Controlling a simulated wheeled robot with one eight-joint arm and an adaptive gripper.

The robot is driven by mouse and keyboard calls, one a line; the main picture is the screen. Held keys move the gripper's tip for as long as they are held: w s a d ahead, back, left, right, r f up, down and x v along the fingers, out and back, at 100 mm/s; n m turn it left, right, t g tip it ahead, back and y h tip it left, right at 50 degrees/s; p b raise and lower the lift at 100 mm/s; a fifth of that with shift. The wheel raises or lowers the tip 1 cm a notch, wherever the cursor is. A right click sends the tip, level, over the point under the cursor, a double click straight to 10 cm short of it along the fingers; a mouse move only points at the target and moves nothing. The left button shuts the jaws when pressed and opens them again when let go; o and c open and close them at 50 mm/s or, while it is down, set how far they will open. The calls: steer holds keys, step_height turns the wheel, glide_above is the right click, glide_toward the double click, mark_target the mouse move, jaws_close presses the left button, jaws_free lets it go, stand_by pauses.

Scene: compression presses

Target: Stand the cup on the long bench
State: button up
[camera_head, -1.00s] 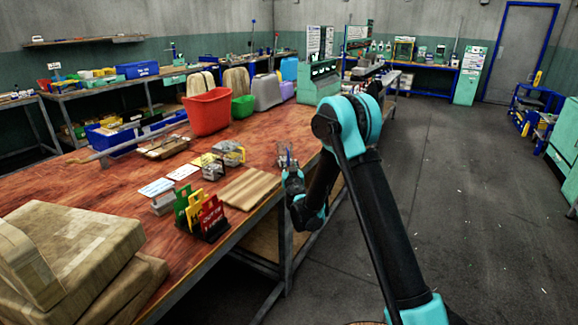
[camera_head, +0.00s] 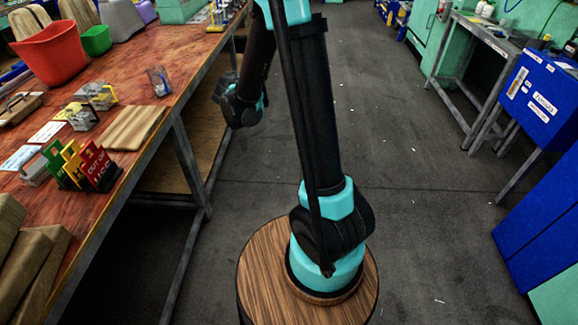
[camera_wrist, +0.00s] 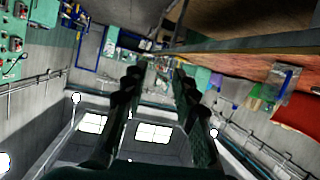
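My gripper (camera_wrist: 158,74) shows in the wrist view with its two dark fingers apart and nothing between them. In the head view the arm's end hangs beside the long bench (camera_head: 190,62), past its right edge; the fingers cannot be made out there. A small clear container with something blue in it (camera_head: 158,81), perhaps the cup, stands on the bench near that edge. It also shows at the right of the wrist view (camera_wrist: 284,82), apart from the fingers. I see no other thing that I can call a cup.
On the bench are a red bucket (camera_head: 50,52), a green bin (camera_head: 96,40), a wooden board (camera_head: 132,126), coloured signs (camera_head: 84,165) and several small metal items. Open floor (camera_head: 400,180) lies right of the bench. A blue cabinet (camera_head: 540,100) and another bench stand at the right.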

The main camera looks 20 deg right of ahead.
steer(key=s+d+f+g, duration=0.2)
steer(key=s+d, duration=0.2)
steer(key=s, duration=0.5)
steer(key=s+d+f+g, duration=0.2)
steer(key=s+d+g, duration=0.1)
steer(key=s, duration=0.5)
steer(key=s+d+f+g, duration=0.2)
steer(key=s+d+f, duration=0.15)
steer(key=s, duration=0.55)
steer(key=s+a+f+n+g+y, duration=0.1)
steer(key=s+a+f+g+y, duration=0.1)
steer(key=s, duration=0.9)
steer(key=shift+s+f+n+y, duration=0.2)
steer(key=shift+f+n+y, duration=0.1)
steer(key=shift+f+y, duration=0.35)
steer(key=shift+r, duration=0.1)
